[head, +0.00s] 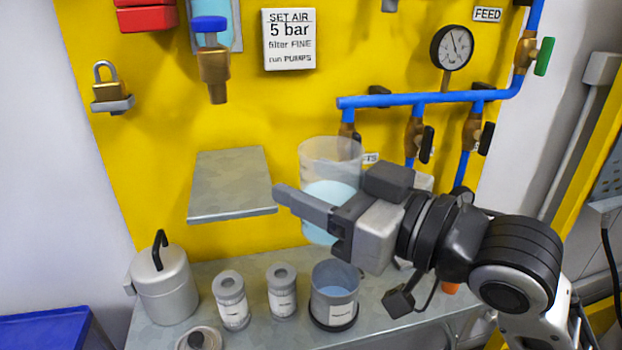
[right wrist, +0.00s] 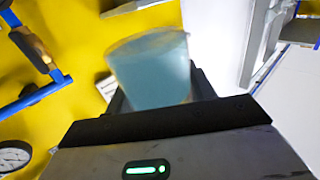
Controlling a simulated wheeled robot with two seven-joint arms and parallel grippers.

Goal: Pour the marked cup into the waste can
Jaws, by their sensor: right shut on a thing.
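A clear cup (head: 330,158) with pale blue liquid in its lower part is held in my right gripper (head: 312,212), above the metal bench. It stands about upright, and I can make out no marks on it. In the right wrist view the cup (right wrist: 152,68) sits between the fingers of my right gripper (right wrist: 160,98). A grey open can (head: 334,292) with a white label and bluish contents stands on the bench below the cup; its label is too small to read. A silver can (head: 163,284) with a black handle stands at the bench's left. My left gripper is not in view.
Two small labelled canisters (head: 231,300) stand between the cans on the bench (head: 262,340). An empty grey shelf (head: 232,183) juts from the yellow panel left of the cup. Blue pipes (head: 395,100) with valves and a gauge (head: 452,47) are behind and right.

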